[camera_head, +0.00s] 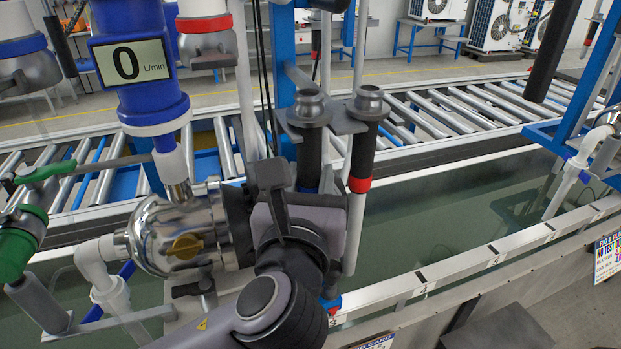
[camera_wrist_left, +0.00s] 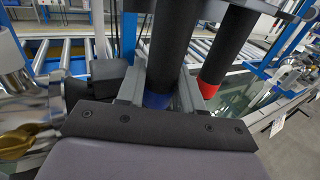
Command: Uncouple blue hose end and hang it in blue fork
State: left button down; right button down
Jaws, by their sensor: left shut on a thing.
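The blue hose end (camera_head: 310,140) is a black upright grip with a grey metal collar on top. In the left wrist view its black grip (camera_wrist_left: 175,45) shows a blue band (camera_wrist_left: 157,100) low down. My left gripper (camera_wrist_left: 158,92) is shut on it, one finger on each side near the band. In the head view my left gripper (camera_head: 300,190) is largely hidden behind its own wrist. The collar is up at a grey fork bracket (camera_head: 294,76); I cannot tell whether it rests in it. The red-banded hose end (camera_head: 361,150) hangs just to the right. My right gripper is not in view.
A steel pump (camera_head: 180,235) with a yellow cap stands left of my gripper, below a blue flow meter (camera_head: 130,60) reading 0. A green-handled valve (camera_head: 20,240) is at far left. A water trough (camera_head: 450,215) and roller conveyor (camera_head: 440,110) lie behind.

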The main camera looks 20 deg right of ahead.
pick_arm(q)
jog(key=shift+r, duration=0.1)
jog(key=c, duration=0.7)
grip_release()
jog(key=shift+o, duration=0.3)
jog(key=shift+v, duration=3.6)
